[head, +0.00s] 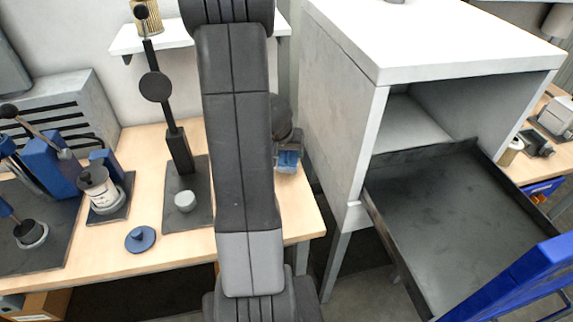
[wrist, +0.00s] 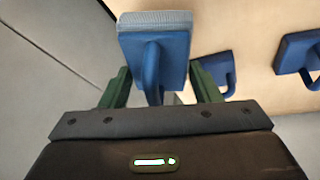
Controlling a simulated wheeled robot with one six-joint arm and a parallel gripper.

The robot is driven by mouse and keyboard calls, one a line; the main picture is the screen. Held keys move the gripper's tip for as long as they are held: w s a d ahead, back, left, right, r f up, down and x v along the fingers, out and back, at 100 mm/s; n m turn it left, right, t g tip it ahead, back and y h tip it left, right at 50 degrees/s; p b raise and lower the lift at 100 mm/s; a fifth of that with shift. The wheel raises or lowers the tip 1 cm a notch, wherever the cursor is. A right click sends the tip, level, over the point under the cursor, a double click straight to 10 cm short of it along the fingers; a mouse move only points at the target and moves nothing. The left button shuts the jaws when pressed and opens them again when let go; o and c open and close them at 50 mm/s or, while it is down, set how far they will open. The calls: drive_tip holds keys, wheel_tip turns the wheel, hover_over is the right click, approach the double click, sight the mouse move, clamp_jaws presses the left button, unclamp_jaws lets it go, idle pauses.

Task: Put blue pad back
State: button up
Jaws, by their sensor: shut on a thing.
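A blue pad (wrist: 165,45) with a curved blue handle and a grey, ribbed edge is in the wrist view. My gripper (wrist: 160,75) has its two green fingers on either side of the handle and is shut on it. In the head view the blue pad (head: 288,160) shows just right of my arm, over the right part of the wooden bench. My arm hides most of the gripper there. Two more blue pads with handles are in the wrist view, one at the middle right (wrist: 215,70) and one at the right edge (wrist: 300,52).
The wooden bench (head: 105,258) holds a blue press (head: 50,165), a white canister (head: 100,188), a dark lever stand (head: 180,150) and a round blue lid (head: 140,239). A white cabinet (head: 335,105) with a dark tray (head: 450,205) stands right of the bench.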

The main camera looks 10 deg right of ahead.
sight(287, 160)
drive_tip(key=shift+f+b, duration=1.05)
drive_tip(key=shift+f, duration=1)
drive_tip(key=shift+f, duration=0.2)
drive_tip(key=o, duration=1)
drive_tip(key=shift+r, duration=0.2)
drive_tip(key=shift+r, duration=0.3)
drive_tip(key=p+v, duration=0.3)
drive_tip(key=v, duration=0.8)
drive_tip(key=shift+s+a+r, duration=0.15)
drive_tip(key=shift+s+a, duration=0.05)
